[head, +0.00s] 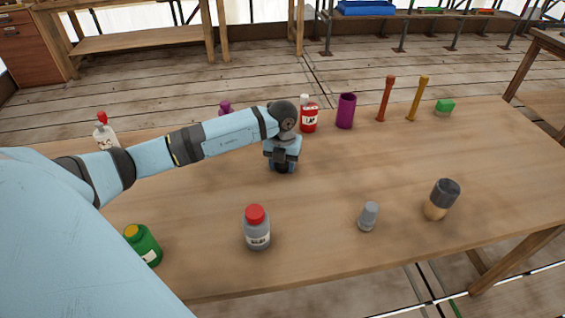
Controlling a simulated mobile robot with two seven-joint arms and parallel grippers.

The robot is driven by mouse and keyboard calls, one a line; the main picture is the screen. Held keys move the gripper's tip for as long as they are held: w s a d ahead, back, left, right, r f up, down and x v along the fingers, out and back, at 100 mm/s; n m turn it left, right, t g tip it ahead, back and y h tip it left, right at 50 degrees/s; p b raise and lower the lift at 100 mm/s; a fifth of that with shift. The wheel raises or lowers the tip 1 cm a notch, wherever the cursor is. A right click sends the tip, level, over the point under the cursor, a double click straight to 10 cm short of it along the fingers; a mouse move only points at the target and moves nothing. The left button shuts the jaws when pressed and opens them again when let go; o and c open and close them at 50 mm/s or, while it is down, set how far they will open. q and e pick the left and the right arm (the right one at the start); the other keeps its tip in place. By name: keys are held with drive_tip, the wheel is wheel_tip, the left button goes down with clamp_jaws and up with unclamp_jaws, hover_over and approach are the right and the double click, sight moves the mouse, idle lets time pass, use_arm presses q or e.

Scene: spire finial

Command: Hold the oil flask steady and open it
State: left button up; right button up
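Several capped bottles stand upright on the table; their labels are too small to read surely, so I cannot tell which is the oil flask. A grey bottle with a red cap (257,229) stands near the front edge. A green bottle with a yellow cap (143,246) is at the front left. A red bottle with a white cap (309,118) stands behind my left gripper, and a pale bottle with a red cap (104,136) is at the back left. My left gripper (284,168) points down over mid-table, apart from these bottles; its fingers are mostly hidden. My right gripper is not in view.
A small grey container (369,216) and a dark-topped tan jar (441,199) stand front right. The middle right is clear.

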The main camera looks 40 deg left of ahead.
use_arm(q)
drive_tip(key=shift+o, duration=1.3)
drive_tip(key=shift+r, duration=0.1)
drive_tip(key=shift+r, duration=0.2)
wheel_tip(320, 180, up, 12)
drive_tip(key=p, duration=0.1)
